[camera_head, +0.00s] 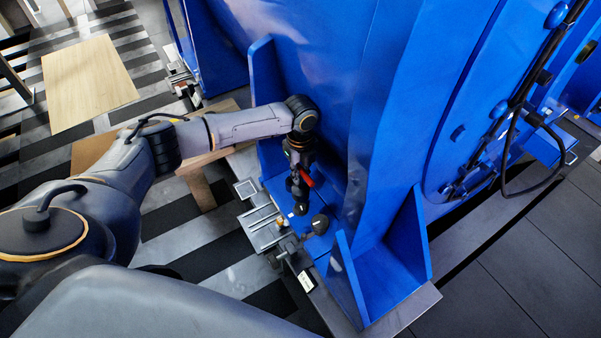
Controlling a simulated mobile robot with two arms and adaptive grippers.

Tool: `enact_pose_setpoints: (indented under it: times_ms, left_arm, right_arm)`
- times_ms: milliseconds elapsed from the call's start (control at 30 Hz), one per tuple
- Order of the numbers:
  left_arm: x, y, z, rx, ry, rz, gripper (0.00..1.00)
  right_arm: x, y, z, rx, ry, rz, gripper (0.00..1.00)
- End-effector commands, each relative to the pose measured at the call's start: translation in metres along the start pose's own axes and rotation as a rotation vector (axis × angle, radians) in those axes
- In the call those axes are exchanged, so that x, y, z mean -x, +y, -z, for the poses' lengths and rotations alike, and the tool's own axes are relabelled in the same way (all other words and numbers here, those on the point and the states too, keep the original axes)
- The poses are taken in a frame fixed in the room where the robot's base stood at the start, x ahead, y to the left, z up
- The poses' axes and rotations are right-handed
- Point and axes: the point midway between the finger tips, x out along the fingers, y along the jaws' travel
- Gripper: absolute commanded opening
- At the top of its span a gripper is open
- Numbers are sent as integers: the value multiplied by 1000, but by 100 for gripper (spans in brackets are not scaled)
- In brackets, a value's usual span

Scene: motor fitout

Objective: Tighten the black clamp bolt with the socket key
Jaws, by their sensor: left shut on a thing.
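My left gripper (299,189) points down beside the large blue motor housing, low over its foot. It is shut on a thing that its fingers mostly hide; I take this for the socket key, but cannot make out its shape. A small red part shows at the fingers. A dark round piece (301,208) sits right below the fingertips, and I cannot tell whether it is the key's end or a bolt head. A black round knob-like head (320,224), perhaps the black clamp bolt, stands just to the right, apart from the fingers. My right gripper is not in view.
The blue housing (330,80) rises close behind the gripper, with upright ribs (345,275) on both sides. A metal clamp fixture (262,228) lies in front of the foot. Cables (512,130) hang at right.

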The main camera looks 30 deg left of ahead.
Motion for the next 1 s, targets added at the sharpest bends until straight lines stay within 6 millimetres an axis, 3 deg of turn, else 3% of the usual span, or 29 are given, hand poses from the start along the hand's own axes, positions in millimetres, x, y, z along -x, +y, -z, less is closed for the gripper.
enact_pose_setpoints:
  times_ms: [400, 1000]
  left_arm:
    - [0, 0, -1, 483, -1, 4, 0]
    - [0, 0, 0, 917, 0, 3, 0]
  right_arm:
    - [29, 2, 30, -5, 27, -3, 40]
    - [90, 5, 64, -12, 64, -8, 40]
